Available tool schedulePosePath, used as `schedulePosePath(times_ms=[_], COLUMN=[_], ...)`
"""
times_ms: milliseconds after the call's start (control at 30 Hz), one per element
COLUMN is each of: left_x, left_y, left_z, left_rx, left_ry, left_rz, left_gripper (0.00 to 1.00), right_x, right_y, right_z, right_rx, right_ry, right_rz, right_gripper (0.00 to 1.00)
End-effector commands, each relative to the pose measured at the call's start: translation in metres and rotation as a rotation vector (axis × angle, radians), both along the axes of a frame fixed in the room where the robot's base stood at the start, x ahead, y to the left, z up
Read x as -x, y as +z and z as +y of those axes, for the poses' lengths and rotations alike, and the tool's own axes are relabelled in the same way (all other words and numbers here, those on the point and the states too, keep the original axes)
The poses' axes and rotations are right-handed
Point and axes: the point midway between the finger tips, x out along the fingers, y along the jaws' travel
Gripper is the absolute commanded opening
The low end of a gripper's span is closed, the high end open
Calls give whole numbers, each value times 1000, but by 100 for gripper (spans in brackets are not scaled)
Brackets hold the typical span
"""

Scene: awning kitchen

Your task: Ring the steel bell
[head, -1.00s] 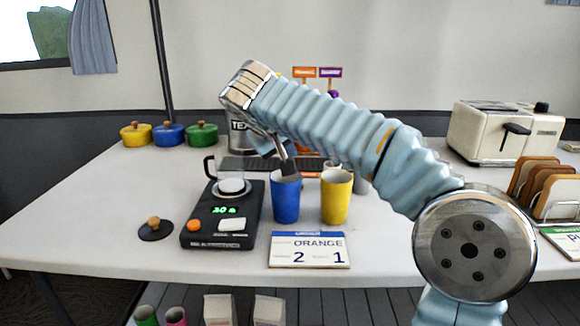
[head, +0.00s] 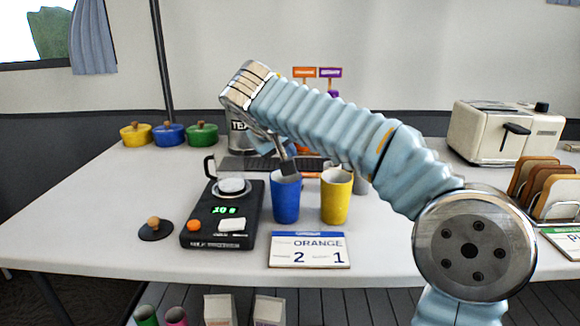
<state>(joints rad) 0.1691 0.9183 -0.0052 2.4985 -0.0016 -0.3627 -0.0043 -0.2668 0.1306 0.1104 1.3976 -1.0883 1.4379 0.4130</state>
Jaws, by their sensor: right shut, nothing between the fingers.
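I cannot pick out a steel bell for sure. A small pale dome with a shiny metal rim (head: 231,187) sits on the black scale (head: 220,240), beside a black handle; I cannot tell whether it is the bell. My right gripper (head: 287,167) points down just above and behind the rim of the blue cup (head: 286,199). Its fingers are shut, with nothing seen between them. Its arm comes in from the right and hides part of the table behind. My left gripper is not in view.
A yellow cup (head: 336,199) stands right of the blue one. A sign reading ORANGE (head: 309,250) is in front. A wooden-knobbed dark lid (head: 156,233) lies left of the scale. Small pots (head: 168,135) and a toaster (head: 490,130) stand farther back.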

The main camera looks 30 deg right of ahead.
Motion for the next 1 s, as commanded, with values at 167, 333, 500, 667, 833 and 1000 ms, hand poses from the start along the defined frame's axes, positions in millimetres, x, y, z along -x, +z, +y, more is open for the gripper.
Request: schedulePosePath(times_ms=[167,333,500,667,833,1000], left_x=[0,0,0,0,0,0], left_y=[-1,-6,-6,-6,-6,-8], left_z=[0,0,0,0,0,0], left_rx=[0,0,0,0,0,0], left_ry=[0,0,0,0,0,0], left_rz=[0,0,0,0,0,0], left_gripper=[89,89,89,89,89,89], right_x=[0,0,0,0,0,0], right_y=[-1,-8,-8,-8,-9,-11], right_z=[0,0,0,0,0,0], right_rx=[0,0,0,0,0,0], right_ry=[0,0,0,0,0,0], right_rz=[0,0,0,0,0,0], right_gripper=[0,0,0,0,0,0])
